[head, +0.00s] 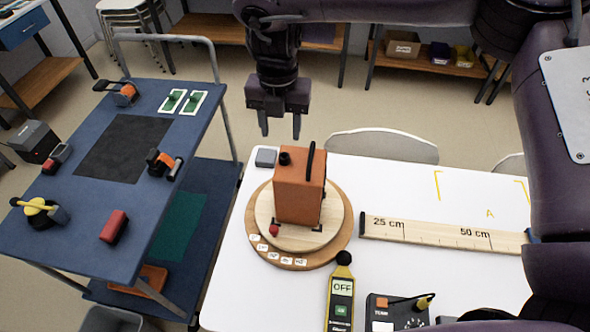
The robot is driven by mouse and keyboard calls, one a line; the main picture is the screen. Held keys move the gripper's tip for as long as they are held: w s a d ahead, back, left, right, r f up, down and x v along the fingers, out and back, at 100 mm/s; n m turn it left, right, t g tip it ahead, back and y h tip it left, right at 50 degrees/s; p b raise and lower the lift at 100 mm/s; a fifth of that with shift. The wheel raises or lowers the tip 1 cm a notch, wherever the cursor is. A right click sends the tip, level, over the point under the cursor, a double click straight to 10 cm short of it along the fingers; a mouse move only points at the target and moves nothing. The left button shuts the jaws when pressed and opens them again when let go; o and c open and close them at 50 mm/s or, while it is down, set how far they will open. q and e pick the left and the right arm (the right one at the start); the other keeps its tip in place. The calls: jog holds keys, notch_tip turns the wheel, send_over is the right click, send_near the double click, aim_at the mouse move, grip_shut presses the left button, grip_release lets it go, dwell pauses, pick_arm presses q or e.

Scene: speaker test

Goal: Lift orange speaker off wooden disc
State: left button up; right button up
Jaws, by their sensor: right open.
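The orange speaker (299,194) is a box with a black knob and a dark handle on top. It stands upright on the round wooden disc (335,240), which lies on the white table. The disc has a paler upper round and small white labels along its front edge. My right gripper (281,128) hangs above and behind the speaker, fingers pointing down. It is open and empty, apart from the speaker. My left gripper is not in view.
A wooden ruler (440,233) lies right of the disc. A yellow sound meter (341,300) reading OFF and a dark box (397,312) are in front. A small grey block (265,158) sits behind the disc. A blue cart (60,240) with tools stands left.

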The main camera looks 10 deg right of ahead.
aim_at(300, 183)
jog(key=shift+s+f+p, duration=0.25)
jog(key=shift+f+p, duration=0.05)
jog(key=shift+f, duration=0.3)
jog(key=shift+s+f+p, duration=0.2)
jog(key=shift+f+p, duration=0.05)
jog(key=shift+f, duration=0.35)
jog(key=shift+w+d+f+p, duration=0.1)
jog(key=shift+f+p, duration=0.35)
jog(key=shift+f, duration=0.15)
jog(key=shift+w+d+f+p, duration=0.1)
jog(key=shift+f+p, duration=0.3)
jog(key=shift+f, duration=0.2)
notch_tip(300, 183, down, 2)
jog(key=shift+f, duration=0.3)
jog(key=shift+c, duration=0.9)
jog(key=c, duration=0.5)
grip_shut()
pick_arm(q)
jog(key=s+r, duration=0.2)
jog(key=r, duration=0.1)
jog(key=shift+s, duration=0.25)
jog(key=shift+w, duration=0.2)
pick_arm(e)
jog(key=shift+w, duration=0.1)
